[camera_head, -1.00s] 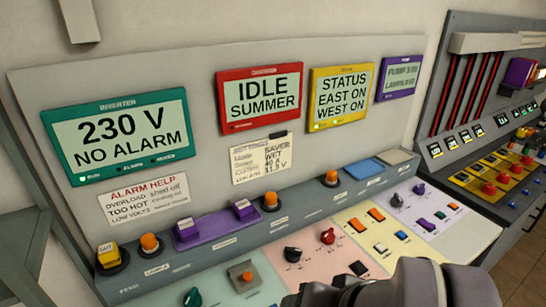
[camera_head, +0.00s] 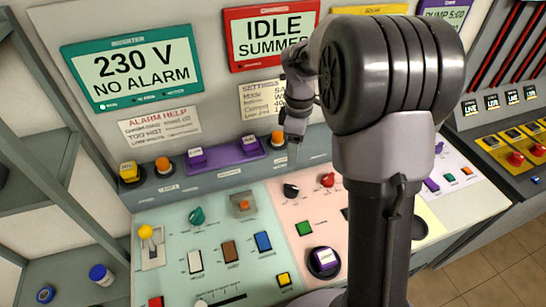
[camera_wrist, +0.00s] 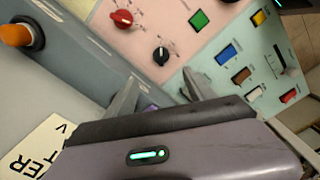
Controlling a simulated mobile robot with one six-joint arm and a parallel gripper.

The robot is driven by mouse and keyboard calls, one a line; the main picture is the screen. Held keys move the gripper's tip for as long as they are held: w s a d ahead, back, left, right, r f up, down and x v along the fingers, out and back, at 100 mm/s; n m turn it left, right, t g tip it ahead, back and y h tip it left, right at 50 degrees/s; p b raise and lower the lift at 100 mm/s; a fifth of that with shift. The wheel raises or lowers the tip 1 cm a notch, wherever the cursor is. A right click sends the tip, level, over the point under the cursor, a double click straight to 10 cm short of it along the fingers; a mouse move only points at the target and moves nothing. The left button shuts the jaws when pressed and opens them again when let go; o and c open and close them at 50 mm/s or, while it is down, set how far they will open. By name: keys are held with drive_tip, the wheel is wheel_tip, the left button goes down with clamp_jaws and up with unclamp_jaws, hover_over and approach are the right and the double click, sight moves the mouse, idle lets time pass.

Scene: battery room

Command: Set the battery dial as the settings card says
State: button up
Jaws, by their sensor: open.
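The pink panel holds a black dial (camera_head: 291,189) and, to its right, a red dial (camera_head: 327,180). I cannot read which is the battery dial. In the wrist view the black dial (camera_wrist: 161,56) lies just beyond the gap between my fingers, with the red dial (camera_wrist: 121,18) further up. My gripper (camera_head: 293,158) is open and empty, close above and behind the black dial, apart from it. The settings card (camera_head: 258,99) on the back wall is partly hidden by my arm. Earlier it showed SAVER, WET, 40 A and 11.5 V.
A green button (camera_head: 304,229) is on the pink panel. My arm hides panels at right.

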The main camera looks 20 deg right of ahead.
sight(292, 187)
wheel_tip(292, 187, down, 17)
drive_tip(key=b, duration=0.6)
drive_tip(key=shift+s+a+r, duration=0.1)
drive_tip(key=shift+c, duration=0.4)
clamp_jaws()
drive_tip(key=c, duration=1.3)
unclamp_jaws()
